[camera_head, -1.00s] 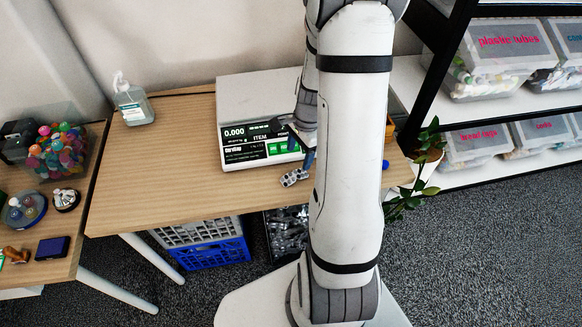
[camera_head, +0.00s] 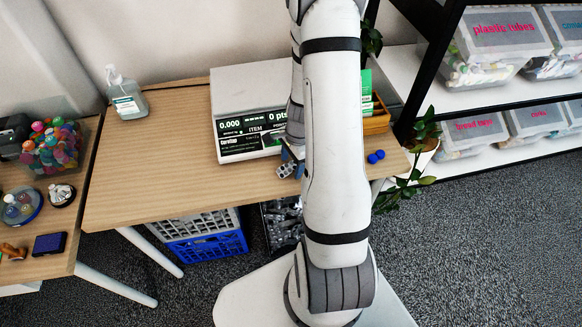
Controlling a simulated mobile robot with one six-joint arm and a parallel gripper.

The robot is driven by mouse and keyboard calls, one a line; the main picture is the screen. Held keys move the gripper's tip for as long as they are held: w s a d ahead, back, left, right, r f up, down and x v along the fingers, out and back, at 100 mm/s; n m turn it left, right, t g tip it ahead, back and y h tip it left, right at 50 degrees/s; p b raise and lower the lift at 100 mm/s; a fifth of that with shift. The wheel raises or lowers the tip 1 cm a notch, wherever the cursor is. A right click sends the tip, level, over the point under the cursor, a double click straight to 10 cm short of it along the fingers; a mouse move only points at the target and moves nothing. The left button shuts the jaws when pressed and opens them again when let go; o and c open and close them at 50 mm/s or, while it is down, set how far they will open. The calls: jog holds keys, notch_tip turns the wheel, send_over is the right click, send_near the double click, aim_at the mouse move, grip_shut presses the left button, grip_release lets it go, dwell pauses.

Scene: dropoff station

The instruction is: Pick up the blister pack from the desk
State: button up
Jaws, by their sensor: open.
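The blister pack (camera_head: 287,170) is a small grey sheet with rounded pockets. It lies near the front edge of the wooden desk (camera_head: 160,180), just in front of the scale. My gripper (camera_head: 291,153) is right at the pack, with its dark blue-grey fingers just above or beside it. The gripper is open. My arm hides much of the gripper and the right part of the pack, so I cannot tell whether the fingers touch it.
A white scale (camera_head: 250,115) reading 0.000 stands behind the pack. A sanitizer bottle (camera_head: 127,97) stands at the back left. Blue round items (camera_head: 375,157) and a wooden box (camera_head: 378,120) are to the right.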

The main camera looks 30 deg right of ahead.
jog(key=c, duration=1.1)
jog(key=shift+r, duration=0.1)
